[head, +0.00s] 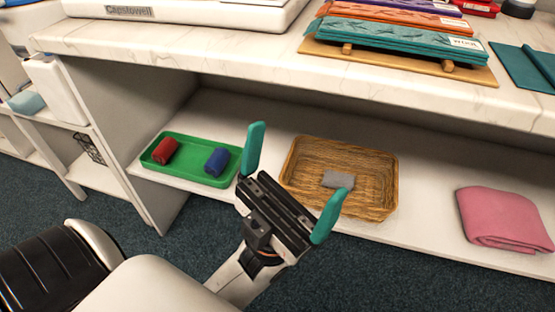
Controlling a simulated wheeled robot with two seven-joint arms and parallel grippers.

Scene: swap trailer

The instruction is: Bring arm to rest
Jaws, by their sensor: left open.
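My left gripper (289,184) has two teal fingertips spread wide apart, with nothing between them. It is in front of the low shelf in the head view, between the green tray and the wicker basket. My right gripper does not show.
The green tray (193,178) holds a red roll (165,151) and a blue roll (217,162). The wicker basket (380,165) holds a grey cloth (338,180). A folded pink towel (503,218) lies on the shelf's right. The marble counter (240,55) overhangs the shelf.

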